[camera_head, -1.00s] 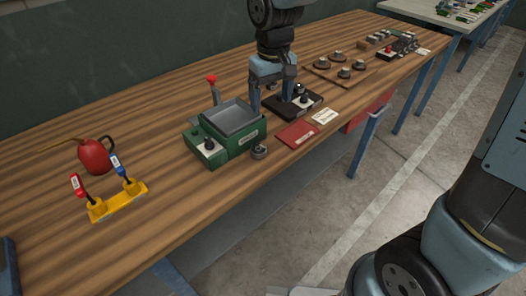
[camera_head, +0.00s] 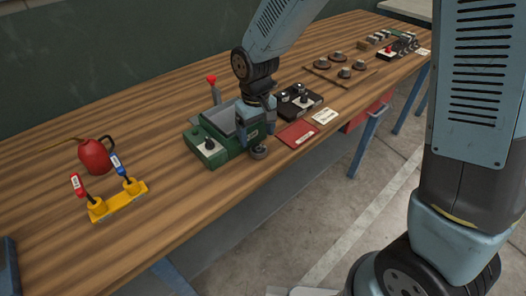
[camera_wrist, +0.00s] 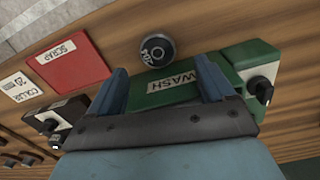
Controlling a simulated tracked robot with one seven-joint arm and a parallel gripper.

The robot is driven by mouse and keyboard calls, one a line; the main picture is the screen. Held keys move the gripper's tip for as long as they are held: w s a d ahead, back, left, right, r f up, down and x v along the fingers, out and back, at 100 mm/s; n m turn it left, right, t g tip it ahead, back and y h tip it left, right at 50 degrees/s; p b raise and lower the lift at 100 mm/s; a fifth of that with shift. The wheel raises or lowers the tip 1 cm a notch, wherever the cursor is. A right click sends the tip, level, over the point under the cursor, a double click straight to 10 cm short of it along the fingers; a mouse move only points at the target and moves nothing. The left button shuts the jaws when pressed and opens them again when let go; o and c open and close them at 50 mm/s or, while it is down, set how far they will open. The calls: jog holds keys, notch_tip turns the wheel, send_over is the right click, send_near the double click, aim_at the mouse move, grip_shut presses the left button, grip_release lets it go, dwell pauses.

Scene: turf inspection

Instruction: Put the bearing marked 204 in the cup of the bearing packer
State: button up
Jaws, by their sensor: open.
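A small dark ring-shaped bearing (camera_head: 258,152) lies on the wooden bench by the front right corner of the green wash unit (camera_head: 212,150).
A red scrap mat (camera_head: 297,134) and a white card (camera_head: 325,117) lie right of the bearing. A board with several round parts (camera_head: 340,72) is farther back. A red oil can (camera_head: 94,156) and a yellow stand (camera_head: 118,203) are at left. The bench front is clear there.

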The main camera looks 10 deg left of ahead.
aim_at(259, 148)
jog(key=shift+s+d+f, duration=0.1)
jog(key=shift+d+f, duration=0.05)
jog(key=shift+f, duration=1.1)
jog(key=shift+d+f, duration=0.1)
jog(key=shift+f, duration=1.15)
jog(key=shift+c, duration=0.2)
